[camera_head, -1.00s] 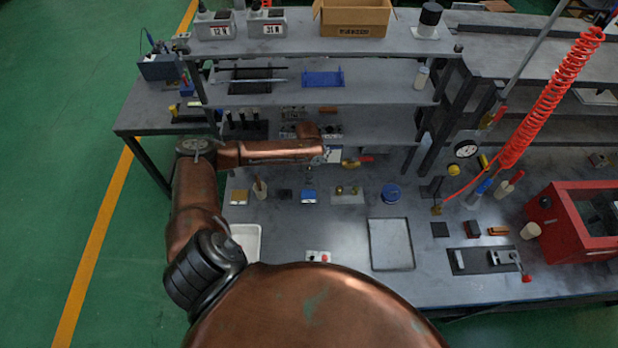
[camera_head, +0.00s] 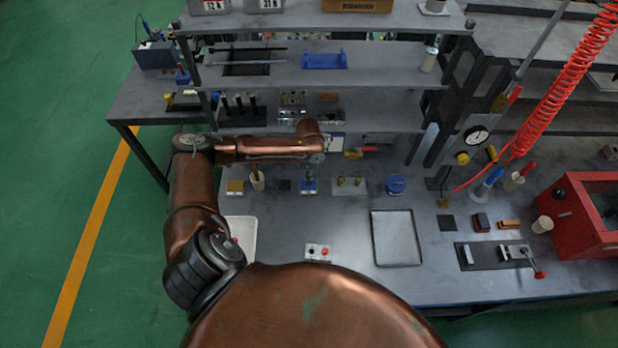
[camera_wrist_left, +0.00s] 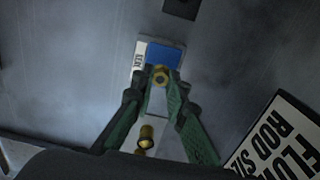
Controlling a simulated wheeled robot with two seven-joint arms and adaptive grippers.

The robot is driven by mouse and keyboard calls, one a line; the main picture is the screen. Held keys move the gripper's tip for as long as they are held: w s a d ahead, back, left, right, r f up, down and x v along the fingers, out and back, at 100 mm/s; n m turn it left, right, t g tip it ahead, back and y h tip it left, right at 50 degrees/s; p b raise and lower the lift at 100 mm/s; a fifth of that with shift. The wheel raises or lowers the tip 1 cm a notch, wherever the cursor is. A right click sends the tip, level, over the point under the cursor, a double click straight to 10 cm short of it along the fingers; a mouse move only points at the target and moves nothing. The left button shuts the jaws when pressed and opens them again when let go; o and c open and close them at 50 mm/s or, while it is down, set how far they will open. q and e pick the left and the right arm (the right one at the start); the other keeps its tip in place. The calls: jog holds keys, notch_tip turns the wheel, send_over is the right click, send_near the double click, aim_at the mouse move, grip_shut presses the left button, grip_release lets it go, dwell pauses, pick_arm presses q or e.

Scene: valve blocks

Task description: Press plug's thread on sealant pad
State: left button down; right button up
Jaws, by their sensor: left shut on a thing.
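The sealant pad is a blue block with a white label strip. It lies on the bench below my left gripper (camera_head: 309,176), and it fills the space just beyond the fingertips in the left wrist view (camera_wrist_left: 163,55). My left gripper's green fingers (camera_wrist_left: 160,85) are shut on a small brass plug (camera_wrist_left: 160,74). The plug overlaps the pad's near edge in that view; I cannot tell whether its thread touches the pad. Part of the pad (camera_head: 309,189) shows under the gripper in the head view. My right gripper is not in view.
A light plate (camera_head: 349,187) with brass pieces stands right of the pad; one brass piece (camera_wrist_left: 146,137) shows near the fingers. A blue round container (camera_head: 396,185), a grey tray (camera_head: 397,238) and a shelf (camera_head: 310,122) are around. Open bench lies in front.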

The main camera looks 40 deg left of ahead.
pick_arm(q)
jog(key=shift+r, duration=0.1)
jog(key=shift+f, duration=0.5)
dwell(0.9)
dwell(0.8)
jog(key=shift+s+f+p, duration=0.1)
jog(key=shift+f+p, duration=0.05)
jog(key=shift+p, duration=0.2)
dwell(1.3)
notch_tip(320, 180, up, 3)
jog(key=p, duration=0.3)
notch_tip(320, 180, up, 4)
jog(key=p, duration=0.5)
dwell(0.4)
